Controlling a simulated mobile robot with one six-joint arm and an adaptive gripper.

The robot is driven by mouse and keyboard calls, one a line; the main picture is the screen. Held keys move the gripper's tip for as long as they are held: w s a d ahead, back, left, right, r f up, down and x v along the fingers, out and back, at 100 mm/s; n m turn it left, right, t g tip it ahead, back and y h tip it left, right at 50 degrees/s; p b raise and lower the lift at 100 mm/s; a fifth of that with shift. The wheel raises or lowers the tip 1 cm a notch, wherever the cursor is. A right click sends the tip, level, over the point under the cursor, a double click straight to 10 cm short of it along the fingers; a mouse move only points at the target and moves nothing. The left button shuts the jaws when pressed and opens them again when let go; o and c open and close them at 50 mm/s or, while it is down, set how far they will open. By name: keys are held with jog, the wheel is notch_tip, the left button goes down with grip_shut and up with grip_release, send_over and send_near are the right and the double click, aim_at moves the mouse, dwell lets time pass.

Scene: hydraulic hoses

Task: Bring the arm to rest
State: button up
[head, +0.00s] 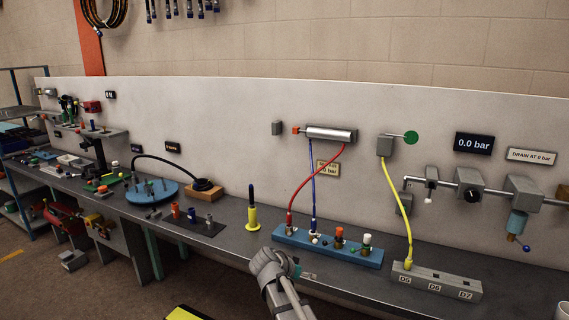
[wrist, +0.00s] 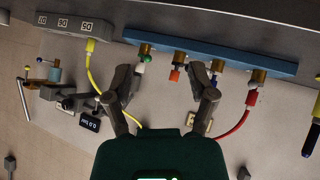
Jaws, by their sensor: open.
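My gripper (head: 270,262) is at the bench's front edge in the head view, just left of and in front of the blue port block (head: 328,247). In the wrist view my gripper (wrist: 165,85) has its two fingers spread apart with nothing held between them. The blue block (wrist: 215,53) lies beyond the fingertips there. Part of my arm hides the bench edge below the gripper in the head view.
A red hose (head: 316,180) and a blue hose (head: 312,185) run from the block up to a cylinder (head: 331,134). A yellow hose (head: 397,205) joins the grey block (head: 437,282). A yellow-based tool (head: 252,218) stands left of my gripper. Several wall valves are right.

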jog(key=s+d+f+n+g+y, duration=0.3)
jog(key=s+d+y, duration=0.1)
jog(key=s, duration=0.5)
jog(key=s+d+f+n+g+y, duration=0.3)
jog(key=s+d, duration=0.4)
jog(key=s, duration=0.3)
jog(key=shift+s+f+y, duration=0.15)
jog(key=shift+s+y, duration=0.05)
jog(key=shift+y, duration=0.3)
jog(key=shift+c, duration=0.2)
